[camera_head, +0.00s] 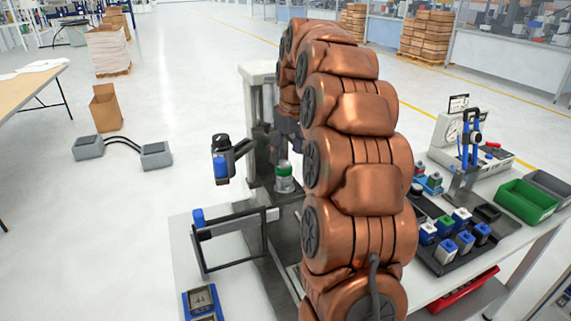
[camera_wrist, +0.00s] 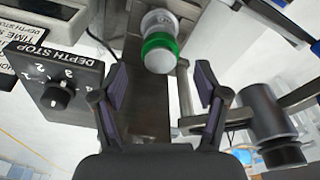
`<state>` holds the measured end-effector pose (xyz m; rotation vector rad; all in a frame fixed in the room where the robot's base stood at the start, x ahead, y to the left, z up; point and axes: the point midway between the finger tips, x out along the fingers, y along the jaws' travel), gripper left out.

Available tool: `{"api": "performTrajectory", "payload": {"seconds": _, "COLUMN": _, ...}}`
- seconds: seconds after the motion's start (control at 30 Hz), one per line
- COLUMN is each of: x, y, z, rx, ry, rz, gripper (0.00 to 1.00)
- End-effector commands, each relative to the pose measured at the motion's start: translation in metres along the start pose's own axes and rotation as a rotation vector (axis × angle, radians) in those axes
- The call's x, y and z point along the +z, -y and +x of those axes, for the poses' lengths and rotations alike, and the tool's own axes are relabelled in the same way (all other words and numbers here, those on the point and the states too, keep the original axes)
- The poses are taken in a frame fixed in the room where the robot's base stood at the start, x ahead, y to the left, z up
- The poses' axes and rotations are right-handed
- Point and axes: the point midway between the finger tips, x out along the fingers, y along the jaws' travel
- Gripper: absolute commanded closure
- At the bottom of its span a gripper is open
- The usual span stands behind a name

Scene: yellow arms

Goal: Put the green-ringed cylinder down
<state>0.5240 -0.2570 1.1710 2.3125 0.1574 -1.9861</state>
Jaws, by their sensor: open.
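The green-ringed cylinder (camera_head: 284,178) is silver-grey with a bright green band. It stands on the dark metal base of a press-like machine (camera_head: 258,72), below my gripper in the head view. In the wrist view the cylinder (camera_wrist: 160,50) lies ahead of the fingertips, roughly centred between their lines. My gripper (camera_wrist: 161,88) is open, with its two dark fingers wide apart and nothing between them. No contact with the cylinder shows. In the head view my arm hides part of the machine and most of the gripper.
A depth stop dial box (camera_wrist: 55,78) is close left of the fingers in the wrist view. A grey cylindrical part (camera_wrist: 268,115) is close on the right. In the head view a black frame with a blue handle (camera_head: 232,237) stands in front, and a tray of blue-and-white blocks (camera_head: 447,257) lies right.

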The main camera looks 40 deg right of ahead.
Motion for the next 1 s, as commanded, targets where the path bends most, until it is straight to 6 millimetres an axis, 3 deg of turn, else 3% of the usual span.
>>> {"api": "performTrajectory", "payload": {"seconds": 0.6, "x": 0.0, "y": -0.001, "z": -0.058, "rx": 0.0, "ry": 0.0, "rz": 0.001, "gripper": 0.27}}
{"api": "performTrajectory", "payload": {"seconds": 1.0, "x": 0.001, "y": 0.0, "z": -0.071, "rx": 0.0, "ry": 0.001, "rz": 0.0, "gripper": 0.27}}
